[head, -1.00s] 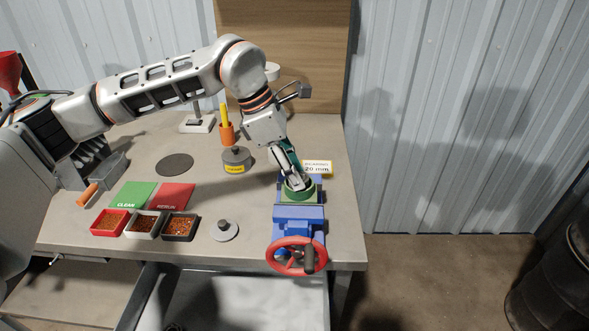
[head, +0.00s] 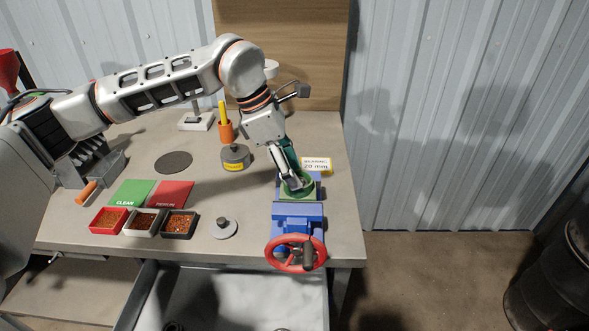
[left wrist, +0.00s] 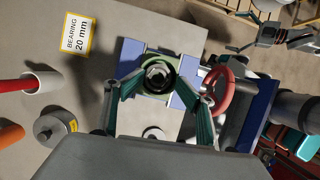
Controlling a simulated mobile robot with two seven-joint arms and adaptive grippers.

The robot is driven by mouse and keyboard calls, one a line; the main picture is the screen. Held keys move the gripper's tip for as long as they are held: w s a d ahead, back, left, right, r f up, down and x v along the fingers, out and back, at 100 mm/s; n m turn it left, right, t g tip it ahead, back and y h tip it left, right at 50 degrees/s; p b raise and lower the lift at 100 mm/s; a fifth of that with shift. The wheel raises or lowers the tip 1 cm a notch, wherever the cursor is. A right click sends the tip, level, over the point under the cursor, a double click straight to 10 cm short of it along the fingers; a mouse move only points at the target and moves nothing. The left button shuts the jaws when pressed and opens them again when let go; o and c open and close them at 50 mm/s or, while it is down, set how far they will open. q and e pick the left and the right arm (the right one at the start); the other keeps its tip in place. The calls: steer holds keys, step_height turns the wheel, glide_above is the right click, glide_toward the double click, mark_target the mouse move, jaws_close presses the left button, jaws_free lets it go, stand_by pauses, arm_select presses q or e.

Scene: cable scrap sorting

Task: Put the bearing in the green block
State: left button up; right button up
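The green block (head: 311,190) sits in the blue vise (head: 298,211) at the right of the bench. The left wrist view shows its green ring (left wrist: 143,86) from above. The bearing (left wrist: 158,74) appears as a dark ring with a bright inner part, within the green ring's outline. My left gripper (head: 296,184) points down at the block. How deep the bearing sits is hidden. A dark jointed shape, probably my right gripper (left wrist: 274,33), is at the upper right there.
A red handwheel (head: 296,254) is on the vise front. A card reading bearing 20 mm (head: 317,164) stands behind the block. A grey flanged disc (head: 222,228) and several trays of bits (head: 179,224) lie left. A drawer (head: 235,295) is open below.

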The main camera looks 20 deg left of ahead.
arm_select(q)
steer(key=v, duration=1.3)
steer(key=shift+d, duration=0.15)
